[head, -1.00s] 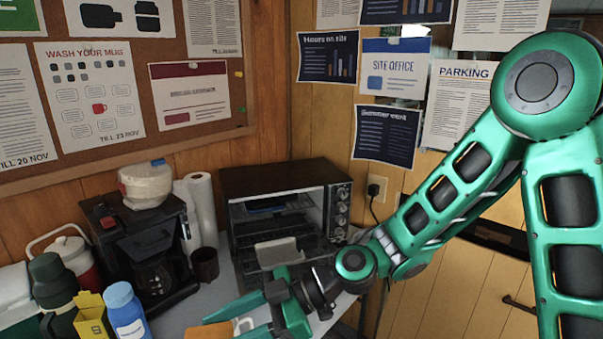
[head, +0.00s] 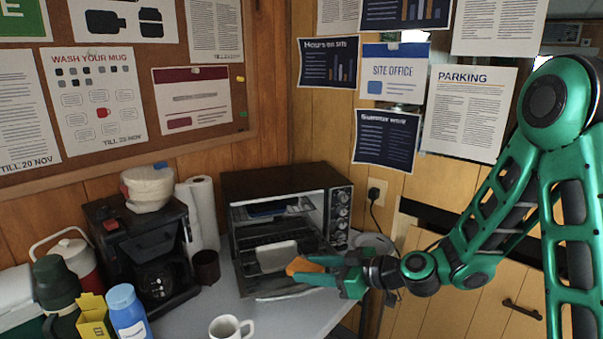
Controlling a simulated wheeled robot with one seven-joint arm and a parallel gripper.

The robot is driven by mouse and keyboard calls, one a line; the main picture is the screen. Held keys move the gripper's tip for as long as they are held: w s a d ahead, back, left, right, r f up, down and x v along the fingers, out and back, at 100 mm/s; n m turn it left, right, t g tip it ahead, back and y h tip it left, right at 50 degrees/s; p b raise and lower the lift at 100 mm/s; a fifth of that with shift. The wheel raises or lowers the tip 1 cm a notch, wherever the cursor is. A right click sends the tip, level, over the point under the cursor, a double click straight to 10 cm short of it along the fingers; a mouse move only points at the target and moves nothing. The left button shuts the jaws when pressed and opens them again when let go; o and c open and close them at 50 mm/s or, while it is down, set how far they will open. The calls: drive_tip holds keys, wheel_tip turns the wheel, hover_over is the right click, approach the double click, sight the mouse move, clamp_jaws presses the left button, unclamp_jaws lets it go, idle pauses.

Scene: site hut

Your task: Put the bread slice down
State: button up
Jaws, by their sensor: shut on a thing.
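The orange-brown bread slice (head: 301,266) is held at the tips of my gripper (head: 324,269). The gripper points left, with its fingers shut on the slice's right side. The slice is in front of the toaster oven (head: 287,180), over its lowered door (head: 285,289). I cannot tell whether the slice touches the door or the rack. The fingers hide part of the slice. A pale flat rectangular piece (head: 274,254) lies at the oven's opening, just left of the slice.
A white mug (head: 231,327) stands on the grey table (head: 195,313) in front. A dark cup (head: 206,266), paper towel roll (head: 203,215) and coffee maker (head: 140,250) stand left of the oven. A blue bottle (head: 126,312) and yellow box (head: 95,316) stand further left.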

drive_tip(key=w+d+m+t+h, duration=0.3)
drive_tip(key=w+d+m+h, duration=0.1)
drive_tip(key=d, duration=0.9)
drive_tip(key=w+d+f+m+t+h, duration=0.1)
drive_tip(key=w+d+m+t+h, duration=0.2)
drive_tip(key=d, duration=1.1)
drive_tip(key=w+m+h, duration=0.1)
drive_tip(key=w, duration=0.2)
drive_tip(key=shift+w+f+m, duration=0.2)
drive_tip(key=shift+f+m, duration=0.05)
drive_tip(key=shift+m, duration=0.05)
drive_tip(key=shift+d, duration=0.1)
